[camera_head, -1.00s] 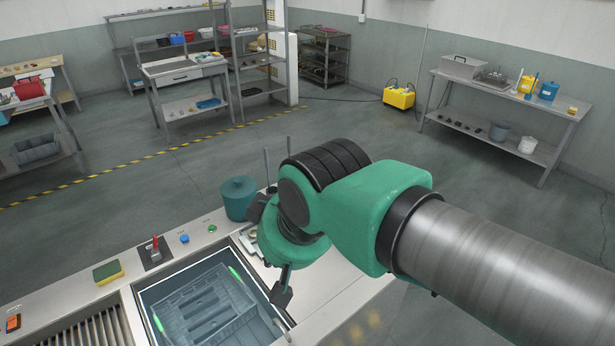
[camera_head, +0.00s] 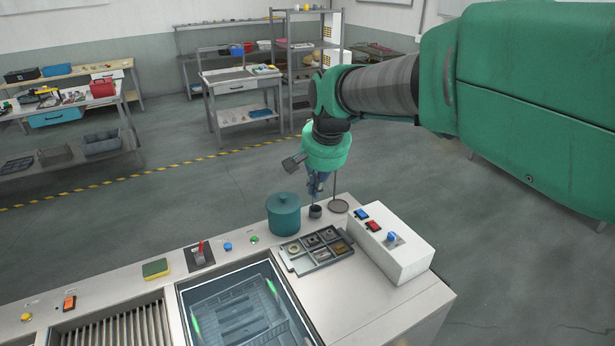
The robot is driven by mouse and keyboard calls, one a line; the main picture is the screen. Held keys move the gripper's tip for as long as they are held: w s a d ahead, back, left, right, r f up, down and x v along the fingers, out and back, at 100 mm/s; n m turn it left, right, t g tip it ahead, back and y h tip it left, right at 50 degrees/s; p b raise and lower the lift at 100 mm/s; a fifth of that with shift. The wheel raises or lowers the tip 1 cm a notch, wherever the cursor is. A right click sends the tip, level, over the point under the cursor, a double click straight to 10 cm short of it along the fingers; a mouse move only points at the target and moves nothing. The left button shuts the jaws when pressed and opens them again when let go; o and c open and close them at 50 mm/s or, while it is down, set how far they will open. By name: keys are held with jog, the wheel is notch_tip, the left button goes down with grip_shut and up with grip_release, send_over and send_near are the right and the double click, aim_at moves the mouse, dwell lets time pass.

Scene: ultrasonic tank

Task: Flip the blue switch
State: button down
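A blue switch (camera_head: 361,214) sits on top of a white control box (camera_head: 405,262) at the right end of the bench. A red switch (camera_head: 374,226) is just in front of it, and a blue knob (camera_head: 391,237) is further right on the same box. My gripper (camera_head: 316,193) hangs down from the wrist, left of and behind the blue switch and apart from it. It appears near a small dark cup (camera_head: 315,211). The fingers are small and dark, and I cannot tell whether they are open or shut. The blue switch is unobstructed.
A teal lidded pot (camera_head: 283,214), a parts tray (camera_head: 300,264) and a thin upright rod on a round base (camera_head: 338,206) stand near the box. The tank (camera_head: 190,312) is front left. A separate blue button (camera_head: 228,246) is on the bench's back strip.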

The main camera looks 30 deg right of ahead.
jog(key=w+d+f+m+p, duration=0.2)
jog(key=w+d+m, duration=0.1)
jog(key=w+d, duration=0.4)
jog(key=m+g+p, duration=0.2)
jog(key=m+p, duration=0.2)
jog(key=m, duration=0.4)
send_over(361, 211)
jog(key=s, duration=0.2)
notch_tip(361, 211, down, 19)
jog(key=shift+s+y, duration=0.1)
jog(key=shift+y, duration=0.2)
jog(key=f, duration=0.4)
jog(key=w+f, duration=0.1)
jog(key=f, duration=0.4)
jog(key=f+p, duration=0.1)
jog(key=f, duration=0.3)
jog(key=shift+w+f, duration=0.35)
jog(key=shift+f, duration=0.05)
jog(key=shift+a+g, duration=0.1)
jog(key=shift+g, duration=0.2)
